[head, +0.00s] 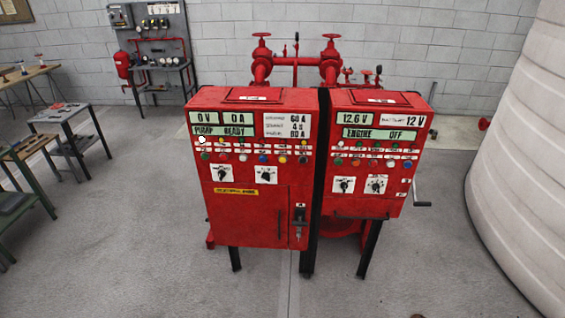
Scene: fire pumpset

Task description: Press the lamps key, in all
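Two red control cabinets stand side by side in the head view: the left cabinet (247,213) and the right cabinet (389,207). The left cabinet has displays reading "0 V", "0 A" and "PUMP READY" (219,131). The right display (379,134) reads "ENGINE OFF". Below the displays are rows of small coloured lamps and keys, the left row (253,158) and the right row (374,163). Their labels are too small to read, so I cannot tell which is the lamps key. A bright white round spot (201,140) shows at the left cabinet's upper left. Neither gripper is in view.
Red pipes with valve wheels (295,63) rise behind the cabinets. A large pale ribbed tank (525,150) stands at the right. A small grey table (70,135) and workbenches are at the left. The grey floor (130,250) before the cabinets is clear.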

